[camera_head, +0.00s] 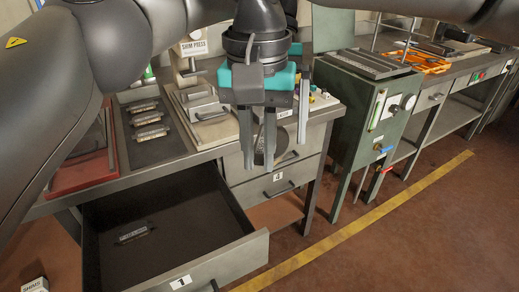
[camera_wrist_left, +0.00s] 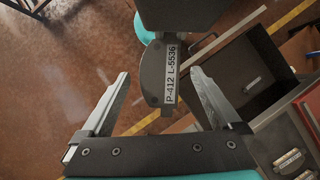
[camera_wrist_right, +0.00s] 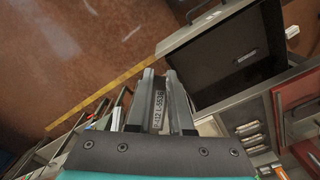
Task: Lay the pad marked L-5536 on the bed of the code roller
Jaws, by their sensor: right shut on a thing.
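The pad (camera_wrist_right: 160,108) is dark, with a white label reading P-412 L-5536. My right gripper (camera_wrist_right: 160,76) is shut on it, with the label showing between the fingers. In the head view my right gripper (camera_head: 273,155) points down in front of the bench. In the left wrist view the pad (camera_wrist_left: 155,84) hangs from the right gripper, just beyond and between the spread fingers of my left gripper (camera_wrist_left: 160,71), which is open and empty. I cannot tell for sure which machine is the code roller; a green machine (camera_head: 365,115) stands right of the bench.
Drawer 1 (camera_head: 225,266) stands open with a labelled pad (camera_head: 133,233) inside. Several more pads (camera_head: 149,119) lie on a dark mat by a red tray (camera_head: 80,172). An orange object (camera_head: 425,64) lies on the farther bench.

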